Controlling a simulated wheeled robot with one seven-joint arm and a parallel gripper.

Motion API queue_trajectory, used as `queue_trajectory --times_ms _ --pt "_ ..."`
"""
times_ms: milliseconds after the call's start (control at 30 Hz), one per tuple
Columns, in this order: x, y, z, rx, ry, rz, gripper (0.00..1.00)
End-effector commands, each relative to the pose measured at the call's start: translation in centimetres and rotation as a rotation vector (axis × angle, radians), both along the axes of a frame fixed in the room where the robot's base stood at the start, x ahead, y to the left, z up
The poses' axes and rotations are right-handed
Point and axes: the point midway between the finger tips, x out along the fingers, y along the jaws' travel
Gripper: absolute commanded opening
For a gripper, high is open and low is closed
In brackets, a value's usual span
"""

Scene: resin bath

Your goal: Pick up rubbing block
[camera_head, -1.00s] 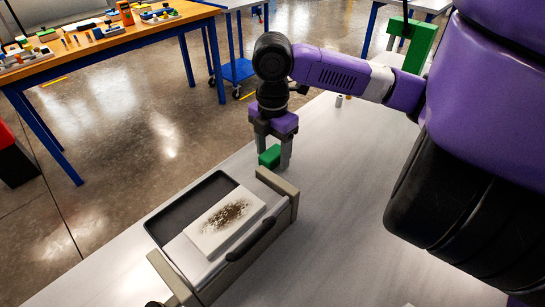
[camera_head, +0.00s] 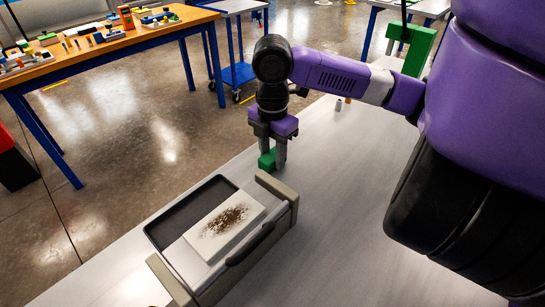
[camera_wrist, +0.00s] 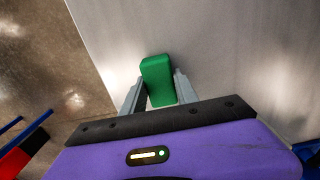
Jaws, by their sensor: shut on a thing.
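The green rubbing block (camera_head: 267,159) is between the fingers of my gripper (camera_head: 273,160), just behind the tray at the table's far edge. The block also shows in the wrist view (camera_wrist: 157,80), with its long side running away from the palm. My gripper in the wrist view (camera_wrist: 158,97) has a grey finger on each side of the block and is shut on it. In the head view the finger partly covers the block. I cannot tell whether its underside touches the table.
A grey-framed tray (camera_head: 168,277) with a dark handle holds a white slab (camera_head: 248,232) bearing brown specks, close in front of my gripper. A small grey cylinder (camera_head: 338,104) stands farther back. The pale table (camera_head: 345,215) is clear to the right. A wooden workbench (camera_head: 130,38) stands beyond.

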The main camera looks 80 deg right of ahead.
Motion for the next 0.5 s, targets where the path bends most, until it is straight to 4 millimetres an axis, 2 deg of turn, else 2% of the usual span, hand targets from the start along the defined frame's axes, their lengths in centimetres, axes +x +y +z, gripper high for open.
queue_trajectory --times_ms 167,267,500 --pt "0.1 0.0 2.3 -0.003 -0.002 0.002 0.0" --pt "0.1 -0.1 4.5 -0.004 -0.002 0.002 0.0" --pt "0.1 0.0 11.3 -0.003 -0.003 0.003 0.0"
